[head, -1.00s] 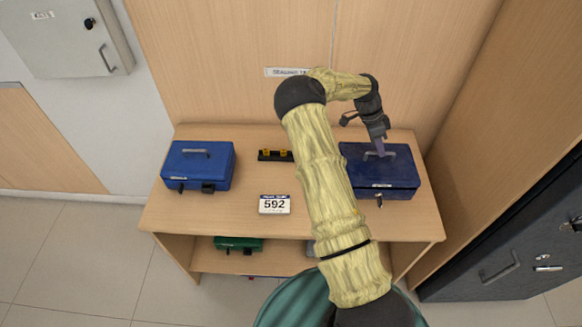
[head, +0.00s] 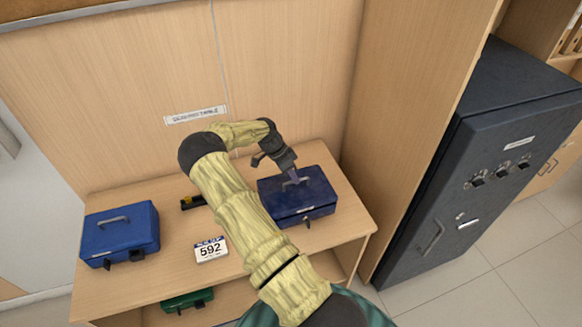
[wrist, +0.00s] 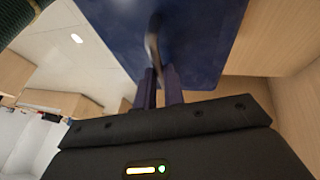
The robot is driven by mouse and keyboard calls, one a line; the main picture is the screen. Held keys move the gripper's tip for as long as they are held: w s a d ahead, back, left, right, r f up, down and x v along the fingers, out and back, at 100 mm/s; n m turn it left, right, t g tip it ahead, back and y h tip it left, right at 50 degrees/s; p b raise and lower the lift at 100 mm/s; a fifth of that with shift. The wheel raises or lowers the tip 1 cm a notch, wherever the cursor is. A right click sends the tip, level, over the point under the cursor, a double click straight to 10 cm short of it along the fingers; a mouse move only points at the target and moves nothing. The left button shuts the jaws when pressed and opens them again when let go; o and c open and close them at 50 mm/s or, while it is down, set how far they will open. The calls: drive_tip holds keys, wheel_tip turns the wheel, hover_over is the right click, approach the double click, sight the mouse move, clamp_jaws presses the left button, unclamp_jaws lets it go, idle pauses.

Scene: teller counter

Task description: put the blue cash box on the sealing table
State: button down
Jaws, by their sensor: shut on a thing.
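A dark blue cash box (head: 312,203) stands at the right end of the wooden sealing table (head: 250,277), whose wall sign (head: 196,115) is above it. My gripper (head: 291,177) is shut on the handle on its lid. The wrist view shows the box's dark blue surface (wrist: 205,35) close up, with the handle (wrist: 153,48) between the fingers (wrist: 159,88). I cannot tell whether the box's underside touches the tabletop. A brighter blue cash box (head: 120,233) with a grey handle sits at the table's left end, apart from my gripper.
A card reading 592 (head: 211,250) stands near the front edge. A black holder with yellow parts (head: 192,202) is partly hidden by my arm. A green box (head: 188,299) is on the shelf below. A wooden partition and a dark safe (head: 470,170) are at the right.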

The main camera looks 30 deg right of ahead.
sight(295, 187)
drive_tip(key=shift+f, duration=0.15)
drive_tip(key=shift+f+p, duration=0.9)
drive_tip(key=shift+f, duration=1.15)
drive_tip(key=c, duration=1.9)
unclamp_jaws()
drive_tip(key=shift+f, duration=0.2)
drive_tip(key=o, duration=0.4)
drive_tip(key=shift+r, duration=0.1)
